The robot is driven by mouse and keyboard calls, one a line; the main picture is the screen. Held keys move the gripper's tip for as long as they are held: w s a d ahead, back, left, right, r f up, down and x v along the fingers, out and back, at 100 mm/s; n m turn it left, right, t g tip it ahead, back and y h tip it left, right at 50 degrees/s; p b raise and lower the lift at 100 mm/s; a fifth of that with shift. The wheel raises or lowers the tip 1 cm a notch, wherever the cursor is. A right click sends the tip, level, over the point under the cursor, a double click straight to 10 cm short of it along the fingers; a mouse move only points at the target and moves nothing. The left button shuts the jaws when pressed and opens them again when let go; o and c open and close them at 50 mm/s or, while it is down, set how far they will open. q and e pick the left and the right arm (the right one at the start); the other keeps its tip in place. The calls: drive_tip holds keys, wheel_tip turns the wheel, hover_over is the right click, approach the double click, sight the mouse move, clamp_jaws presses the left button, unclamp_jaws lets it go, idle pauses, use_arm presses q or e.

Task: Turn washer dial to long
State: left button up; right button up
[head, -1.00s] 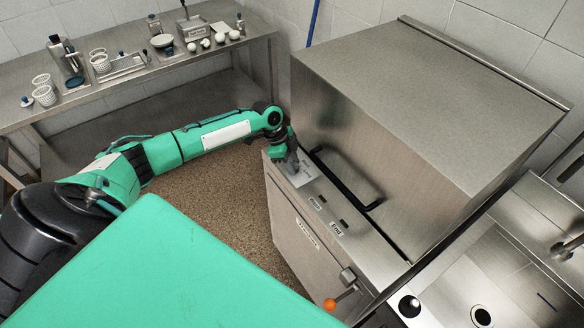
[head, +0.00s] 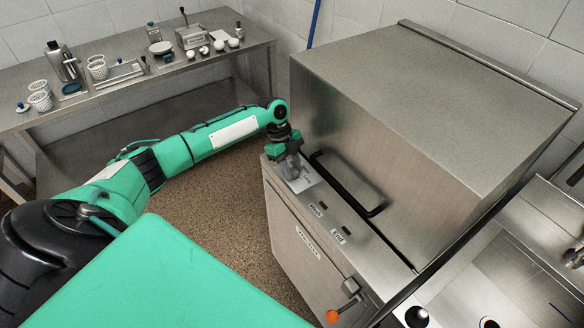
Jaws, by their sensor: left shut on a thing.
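The washer is a large stainless steel box (head: 420,110) with a sloping front control ledge and a black bar handle (head: 345,185). My left gripper (head: 291,170) points down at the left end of that ledge, over a pale label plate (head: 306,182). It is shut on the dial there. The gripper covers the dial, so its pointer and setting cannot be read. My right gripper is out of view.
Small labelled indicators (head: 338,234) sit along the ledge to the right of my gripper. A steel bench (head: 130,88) with baskets and utensils stands at back left. A sink area (head: 530,265) is at right.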

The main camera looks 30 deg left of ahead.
use_arm(q)
drive_tip(key=o, duration=1)
drive_tip(key=b+v, duration=0.3)
drive_tip(key=v, duration=1.1)
drive_tip(key=shift+d, duration=0.1)
drive_tip(key=shift+f, duration=0.1)
